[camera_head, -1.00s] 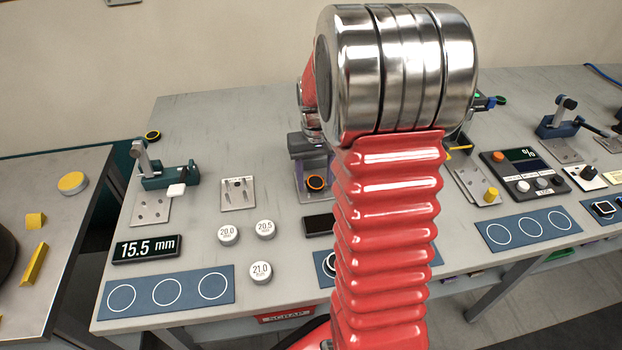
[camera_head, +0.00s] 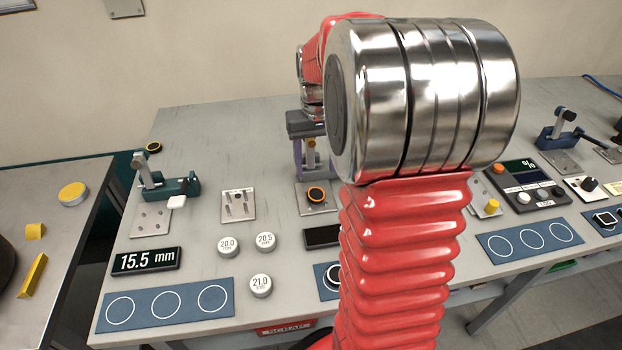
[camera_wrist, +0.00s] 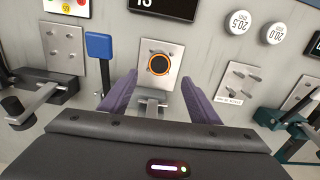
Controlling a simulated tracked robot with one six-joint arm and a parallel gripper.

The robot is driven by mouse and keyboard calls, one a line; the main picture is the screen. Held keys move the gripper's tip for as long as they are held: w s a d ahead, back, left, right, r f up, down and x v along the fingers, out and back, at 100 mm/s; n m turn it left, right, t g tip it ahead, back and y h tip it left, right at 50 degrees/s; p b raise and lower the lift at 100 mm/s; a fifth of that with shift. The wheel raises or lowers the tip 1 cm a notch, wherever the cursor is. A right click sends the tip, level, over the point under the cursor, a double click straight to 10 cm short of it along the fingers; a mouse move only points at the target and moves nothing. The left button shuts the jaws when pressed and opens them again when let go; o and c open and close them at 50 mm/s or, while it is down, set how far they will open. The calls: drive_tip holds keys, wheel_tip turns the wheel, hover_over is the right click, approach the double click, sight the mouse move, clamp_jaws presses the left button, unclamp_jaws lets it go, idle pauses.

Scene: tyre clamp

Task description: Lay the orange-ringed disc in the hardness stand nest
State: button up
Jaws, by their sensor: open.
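The orange-ringed disc (camera_head: 315,194) is black with an orange rim and lies flat on a metal plate (camera_head: 303,205) of a small stand at the middle of the bench. In the wrist view the disc (camera_wrist: 158,64) sits near the plate's centre, with a bracket behind it. The nest's edge under the disc is too small to make out. My gripper (camera_wrist: 158,81) is open, its two purple fingers spread either side of the plate and apart from the disc. In the head view my gripper (camera_head: 314,174) is above and behind the disc, partly hidden by my arm.
White marked weights (camera_head: 261,285) and a 15.5 mm display (camera_head: 146,261) lie in front. In the wrist view a blue paddle (camera_wrist: 98,46) stands near the left finger.

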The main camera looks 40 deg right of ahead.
drive_tip(key=shift+r, duration=1.55)
drive_tip(key=s+a+r+n+t, duration=0.2)
drive_tip(key=s+a, duration=0.5)
drive_tip(key=a, duration=0.4)
drive_tip(key=s+a+r+n+t, duration=0.1)
drive_tip(key=s+a+n+t, duration=0.1)
drive_tip(key=s+a, duration=0.6)
drive_tip(key=a+t, duration=0.1)
drive_tip(key=a, duration=0.3)
drive_tip(key=shift+s+r+n+t, duration=0.3)
drive_tip(key=shift+r, duration=0.1)
drive_tip(key=shift+c, duration=0.3)
